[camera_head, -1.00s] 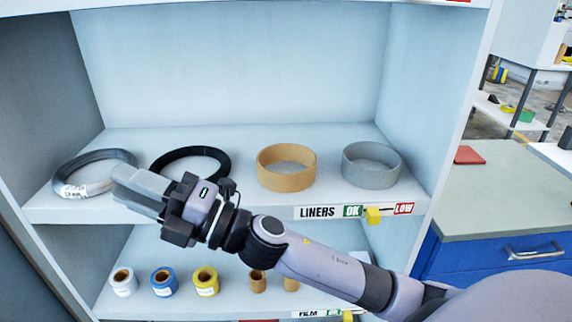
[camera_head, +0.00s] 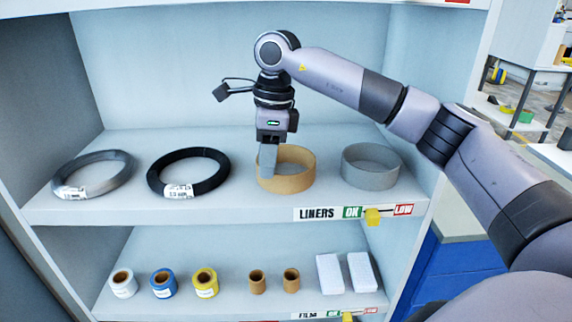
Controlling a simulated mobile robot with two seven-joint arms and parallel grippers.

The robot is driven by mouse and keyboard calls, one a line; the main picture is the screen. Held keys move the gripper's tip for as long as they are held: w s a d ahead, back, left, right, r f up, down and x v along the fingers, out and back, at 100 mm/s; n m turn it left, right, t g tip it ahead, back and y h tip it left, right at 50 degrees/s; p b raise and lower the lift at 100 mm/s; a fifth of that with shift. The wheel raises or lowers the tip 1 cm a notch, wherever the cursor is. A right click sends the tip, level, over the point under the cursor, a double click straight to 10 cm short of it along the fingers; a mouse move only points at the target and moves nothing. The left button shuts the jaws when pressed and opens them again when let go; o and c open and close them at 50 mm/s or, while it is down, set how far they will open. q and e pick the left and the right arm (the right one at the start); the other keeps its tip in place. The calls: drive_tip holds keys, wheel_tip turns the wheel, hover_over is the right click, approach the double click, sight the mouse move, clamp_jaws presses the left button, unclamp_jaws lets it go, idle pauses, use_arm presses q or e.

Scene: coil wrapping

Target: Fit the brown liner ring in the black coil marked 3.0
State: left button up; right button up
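The brown liner ring (camera_head: 292,183) stands on the upper shelf, right of the black coil. The black coil (camera_head: 217,180) lies flat on the same shelf with a white label at its front; the label print is too small to read surely. My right gripper (camera_head: 268,172) points down at the left part of the brown ring, its fingers overlapping the ring's wall. The fingers show edge-on as one grey shape, so I cannot tell if they are open or grip the wall. My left gripper is not in view.
A grey coil (camera_head: 92,158) lies at the left and a grey ring (camera_head: 371,166) stands at the right of the upper shelf (camera_head: 140,212). The lower shelf holds a white, a blue (camera_head: 163,283) and a yellow roll, two brown tubes and two white packs.

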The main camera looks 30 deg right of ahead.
sight(288, 177)
drive_tip(key=d+r+h, duration=0.1)
drive_tip(key=d, duration=0.3)
drive_tip(key=shift+m, duration=0.3)
drive_tip(key=f, duration=0.4)
drive_tip(key=s+f, duration=0.1)
drive_tip(key=f, duration=0.1)
drive_tip(key=shift+f, duration=0.1)
clamp_jaws()
